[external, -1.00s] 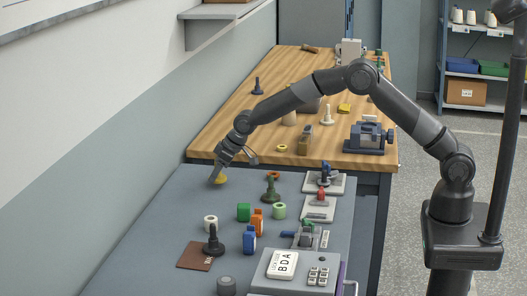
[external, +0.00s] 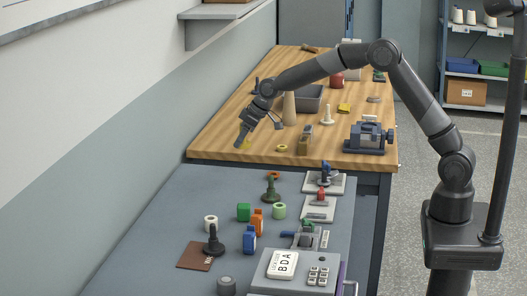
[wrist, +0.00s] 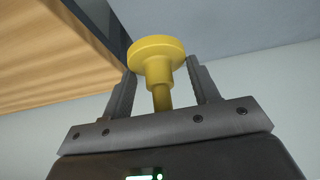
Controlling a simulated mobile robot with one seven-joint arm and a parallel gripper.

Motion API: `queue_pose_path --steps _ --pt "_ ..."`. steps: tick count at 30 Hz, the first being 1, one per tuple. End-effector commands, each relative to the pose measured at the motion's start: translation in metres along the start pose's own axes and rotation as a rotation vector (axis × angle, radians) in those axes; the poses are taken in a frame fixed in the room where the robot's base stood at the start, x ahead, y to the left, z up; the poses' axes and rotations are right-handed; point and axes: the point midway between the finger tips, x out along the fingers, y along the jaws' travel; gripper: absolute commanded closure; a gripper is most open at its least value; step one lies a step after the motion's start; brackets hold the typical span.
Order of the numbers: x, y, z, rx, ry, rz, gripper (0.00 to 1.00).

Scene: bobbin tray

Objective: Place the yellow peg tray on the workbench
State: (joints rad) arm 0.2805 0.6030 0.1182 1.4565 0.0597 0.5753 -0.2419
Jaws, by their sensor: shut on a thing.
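My gripper (external: 243,141) is shut on the yellow peg tray (wrist: 157,62), a round disc with a short stem. In the wrist view the stem stands between the two fingers (wrist: 160,85). In the external view only a small yellow patch of the tray (external: 246,145) shows beside the fingers. The wooden-topped workbench (external: 225,145) stands behind the grey table. In the external view my gripper appears over its front left part. The wrist view shows wood (wrist: 50,50) at upper left; the tray's height above it is hard to tell.
On the workbench are a yellow ring (external: 281,148), a tan cone (external: 289,108), a grey bin (external: 309,98), a white peg (external: 327,116) and a dark vise (external: 368,139). The grey table (external: 200,190) in front holds several spools and pegs. A wall runs along the left.

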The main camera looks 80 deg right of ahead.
Motion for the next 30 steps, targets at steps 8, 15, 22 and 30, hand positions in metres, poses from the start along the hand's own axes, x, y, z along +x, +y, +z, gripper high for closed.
queue_pose_path --steps 8,15,22,30 --pt "-0.013 0.073 0.019 0.092 -0.006 0.060 0.68" --pt "-0.046 0.191 0.067 0.258 -0.014 0.159 0.68" --pt "-0.088 0.293 0.128 0.424 -0.016 0.254 0.68" --pt "-0.150 0.392 0.215 0.620 -0.011 0.362 0.68"
